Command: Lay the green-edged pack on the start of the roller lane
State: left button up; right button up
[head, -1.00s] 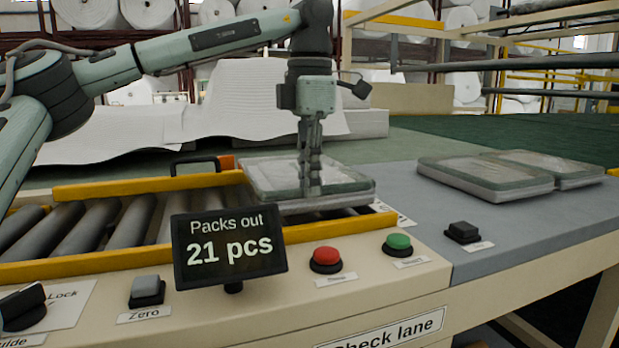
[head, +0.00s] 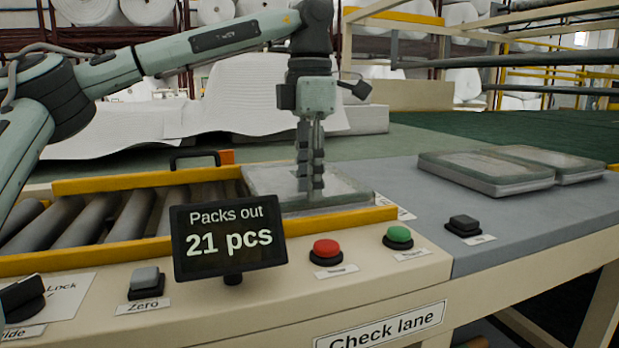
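The pack (head: 345,193), a flat, pale bundle with a dull green edge and clear film, lies at the right-hand start of the roller lane (head: 215,247). It looks level. Its lower front edge is hidden behind the yellow front rail. My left gripper (head: 311,188) points straight down over the pack, with its fingertips at the pack's top in this view. The fingers look close together and are seen nearly edge-on, so I cannot tell if they hold the pack. My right gripper is not in view.
Two similar packs (head: 487,172) (head: 555,160) lie on the grey table (head: 420,215) at the right. A counter display (head: 229,239) reading 21 pcs stands before the lane. Red (head: 326,251) and green (head: 398,236) buttons sit on the front panel. Grey table around the black button (head: 463,225) is clear.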

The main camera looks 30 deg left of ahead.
pick_arm(q)
jog(key=shift+r, duration=0.15)
jog(key=shift+r+p, duration=0.4)
jog(key=shift+r, duration=0.55)
notch_tip(320, 180, up, 11)
jog(key=p, duration=0.2)
jog(key=shift+p, duration=0.3)
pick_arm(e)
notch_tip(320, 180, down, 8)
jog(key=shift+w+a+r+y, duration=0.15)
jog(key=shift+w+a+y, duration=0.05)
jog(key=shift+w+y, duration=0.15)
pick_arm(q)
jog(key=shift+c, duration=0.3)
